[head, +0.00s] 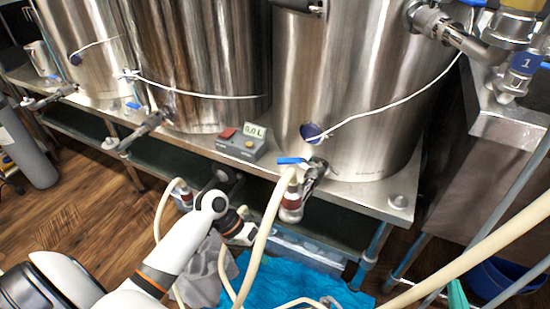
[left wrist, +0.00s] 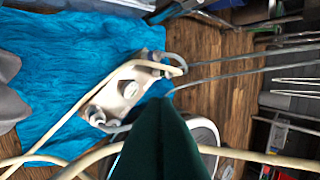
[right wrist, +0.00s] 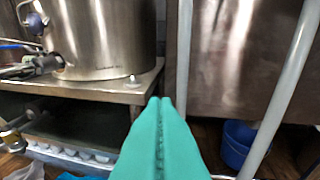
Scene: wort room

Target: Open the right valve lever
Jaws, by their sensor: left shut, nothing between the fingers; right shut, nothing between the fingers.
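The right valve has a blue lever (head: 292,161) on a metal valve body (head: 314,172) low on the right kettle; a hose hangs below its reddish fitting. In the right wrist view this valve (right wrist: 34,66) is at the left edge, with a blue handle (right wrist: 14,42). My right gripper (right wrist: 165,102) is shut and empty, its teal fingers pointing past the bench corner, apart from the lever. A teal tip shows at the head view's lower right. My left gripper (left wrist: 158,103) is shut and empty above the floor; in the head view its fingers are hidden.
A grey control box (head: 241,143) with a 0.0 L display stands on the steel bench (head: 360,197). Cream hoses loop in front of it. A blue cloth (head: 295,275) and a pump (left wrist: 124,90) lie below. A blue bucket (right wrist: 237,143) is at right.

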